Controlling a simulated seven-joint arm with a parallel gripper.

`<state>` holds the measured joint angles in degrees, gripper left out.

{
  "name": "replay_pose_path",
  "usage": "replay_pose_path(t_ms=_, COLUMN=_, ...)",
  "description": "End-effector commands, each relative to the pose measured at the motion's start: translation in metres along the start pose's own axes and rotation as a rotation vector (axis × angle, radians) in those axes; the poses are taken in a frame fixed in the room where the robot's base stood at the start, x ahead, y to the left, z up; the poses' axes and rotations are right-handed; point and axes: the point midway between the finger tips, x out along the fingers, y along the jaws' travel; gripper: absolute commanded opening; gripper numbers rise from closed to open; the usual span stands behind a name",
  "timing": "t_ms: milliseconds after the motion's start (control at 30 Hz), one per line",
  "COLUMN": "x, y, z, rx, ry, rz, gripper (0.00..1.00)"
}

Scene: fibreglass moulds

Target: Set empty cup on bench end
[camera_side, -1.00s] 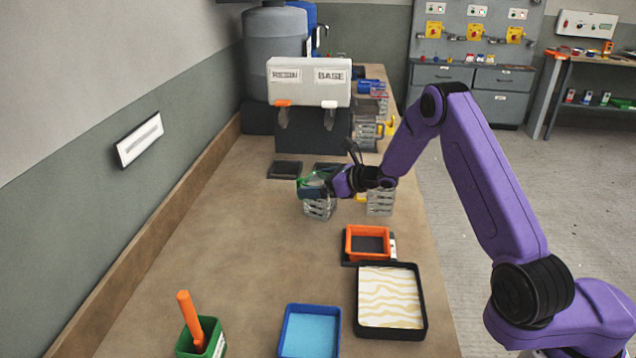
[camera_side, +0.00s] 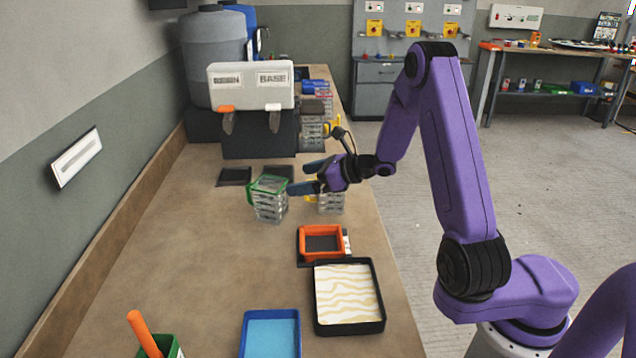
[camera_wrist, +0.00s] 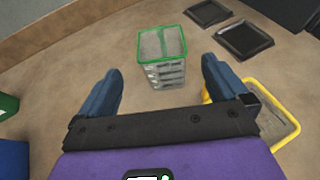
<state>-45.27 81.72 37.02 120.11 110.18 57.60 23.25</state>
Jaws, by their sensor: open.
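A clear, ridged cup with a green rim (camera_side: 268,202) stands upright on the bench, left of my gripper in the side view. It also shows in the wrist view (camera_wrist: 162,62), straight ahead of my fingers, and no contents can be made out. My gripper (camera_side: 308,177) is open and empty, with its two blue fingers apart. In the wrist view my gripper (camera_wrist: 163,72) has one finger on each side of the cup's line, with the cup beyond the fingertips. A similar clear cup with a yellow rim (camera_wrist: 268,118) stands close by my right finger there.
Two dark square pads (camera_side: 235,176) lie behind the cup. A resin dispenser (camera_side: 250,88) stands at the back. An orange-framed tray (camera_side: 322,243), a black wave-patterned tray (camera_side: 350,295) and a blue tray (camera_side: 271,332) lie in front.

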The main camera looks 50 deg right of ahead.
Motion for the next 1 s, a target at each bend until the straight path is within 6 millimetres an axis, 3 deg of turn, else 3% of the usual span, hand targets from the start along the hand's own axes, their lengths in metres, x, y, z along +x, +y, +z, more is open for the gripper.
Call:
replay_pose_path(t_ms=200, x=-0.001, y=0.003, z=0.002, rx=-0.014, ry=0.001, rz=0.014, gripper=1.0)
replay_pose_path(t_ms=333, x=0.01, y=0.023, z=0.012, rx=-0.084, ry=0.011, rz=0.093, gripper=1.0)
replay_pose_path(t_ms=667, x=0.027, y=0.116, z=0.037, rx=-0.433, ry=0.045, rz=0.464, gripper=1.0)
replay_pose_path(t_ms=1000, x=0.0, y=0.197, z=0.037, rx=-0.824, ry=0.042, rz=0.838, gripper=1.0)
